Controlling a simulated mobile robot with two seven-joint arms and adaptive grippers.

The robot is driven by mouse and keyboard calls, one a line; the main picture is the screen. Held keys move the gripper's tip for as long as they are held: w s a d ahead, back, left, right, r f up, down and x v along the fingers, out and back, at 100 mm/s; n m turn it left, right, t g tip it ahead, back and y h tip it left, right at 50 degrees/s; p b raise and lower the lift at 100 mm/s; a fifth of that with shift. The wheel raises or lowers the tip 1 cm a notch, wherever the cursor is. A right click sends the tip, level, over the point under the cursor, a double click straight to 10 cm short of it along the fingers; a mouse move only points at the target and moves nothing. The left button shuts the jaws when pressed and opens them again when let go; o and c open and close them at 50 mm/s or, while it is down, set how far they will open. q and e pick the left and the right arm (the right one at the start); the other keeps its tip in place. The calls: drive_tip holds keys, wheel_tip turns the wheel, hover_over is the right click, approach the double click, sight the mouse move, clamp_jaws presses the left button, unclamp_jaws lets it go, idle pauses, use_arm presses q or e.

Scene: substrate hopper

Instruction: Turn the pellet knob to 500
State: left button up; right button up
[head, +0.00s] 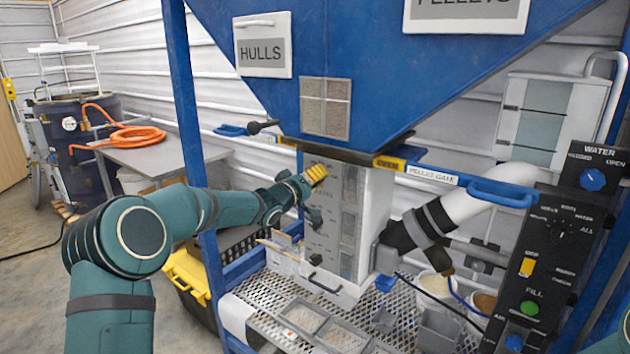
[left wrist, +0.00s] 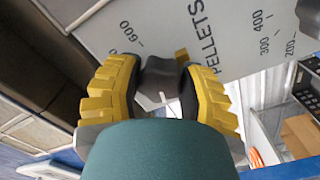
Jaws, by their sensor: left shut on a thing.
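My left gripper (head: 316,175) reaches in from the left to the grey front panel (head: 330,235) of the dispenser under the blue hopper. In the left wrist view, its two yellow-padded fingers (left wrist: 160,85) are closed on a dark knob (left wrist: 160,66). The fingers hide part of the knob and its dial. The panel is printed "PELLETS", with "600" left of that word and "400", "300" and "200" to its right. A small yellow piece (left wrist: 182,57) shows beside the knob; I cannot tell what value it marks. No 500 mark is readable. My right gripper is not in view.
The blue hopper (head: 420,75) hangs just above the gripper, with a blue post (head: 183,90) to the left. A control box (head: 545,270) stands at right. Below are a perforated shelf (head: 275,290) and trays. Another dark handle (head: 314,215) sits lower on the panel.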

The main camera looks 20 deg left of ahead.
use_arm(q)
drive_tip(key=m+b, duration=0.1)
drive_tip(key=m, duration=0.4)
drive_tip(key=shift+m, duration=0.4)
drive_tip(key=m+b, duration=0.1)
drive_tip(key=m, duration=0.4)
drive_tip(key=shift+b, duration=0.4)
drive_tip(key=m+b, duration=0.2)
drive_tip(key=m, duration=0.4)
drive_tip(key=shift+m+b, duration=0.3)
drive_tip(key=m+b, duration=0.2)
drive_tip(key=m, duration=0.3)
drive_tip(key=shift+m, duration=0.3)
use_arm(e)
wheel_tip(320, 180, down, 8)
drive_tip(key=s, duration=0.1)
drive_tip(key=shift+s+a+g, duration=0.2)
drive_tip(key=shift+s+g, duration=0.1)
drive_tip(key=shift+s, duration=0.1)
use_arm(q)
drive_tip(key=o, duration=1.2)
